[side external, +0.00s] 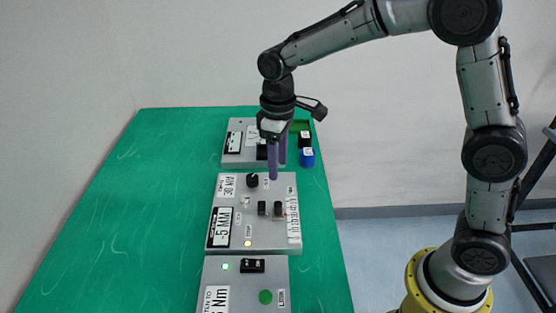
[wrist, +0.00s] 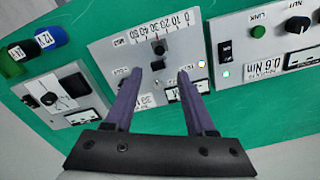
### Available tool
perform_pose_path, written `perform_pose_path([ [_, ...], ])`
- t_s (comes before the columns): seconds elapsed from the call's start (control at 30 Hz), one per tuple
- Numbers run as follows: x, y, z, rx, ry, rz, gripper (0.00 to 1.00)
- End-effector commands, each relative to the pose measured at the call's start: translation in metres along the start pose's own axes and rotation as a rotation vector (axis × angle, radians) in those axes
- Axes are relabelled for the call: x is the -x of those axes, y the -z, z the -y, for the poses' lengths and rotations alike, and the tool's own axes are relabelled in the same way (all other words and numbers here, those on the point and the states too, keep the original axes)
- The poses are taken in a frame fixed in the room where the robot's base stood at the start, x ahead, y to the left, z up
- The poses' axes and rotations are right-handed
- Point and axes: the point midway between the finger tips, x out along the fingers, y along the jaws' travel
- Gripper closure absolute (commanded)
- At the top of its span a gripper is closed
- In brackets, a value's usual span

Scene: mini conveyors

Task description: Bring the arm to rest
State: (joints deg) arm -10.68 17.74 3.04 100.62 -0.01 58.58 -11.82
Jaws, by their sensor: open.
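My gripper (side external: 278,170) is open, with two purple fingers pointing down and nothing between them. In the side view it hangs near the far edge of the middle grey panel (side external: 236,240). In the wrist view my gripper (wrist: 160,74) has its fingertips in front of the middle panel (wrist: 108,50), with the panel's black switch (wrist: 158,47) showing beyond them. I cannot tell the exact height of the tips; no contact is clear.
A far grey panel (side external: 232,157) and a near grey panel (side external: 212,271) flank the middle one on the green table (side external: 120,205). The table's left side is clear.

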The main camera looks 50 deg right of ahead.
Motion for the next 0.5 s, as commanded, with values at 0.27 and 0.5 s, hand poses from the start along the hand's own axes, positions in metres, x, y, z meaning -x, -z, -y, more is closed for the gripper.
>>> perform_pose_path([
  [0.27,0.01,-0.001,-0.004,-0.01,-0.006,-0.026,0.44],
  [0.5,0.08,-0.039,-0.014,-0.059,-0.043,-0.179,0.44],
])
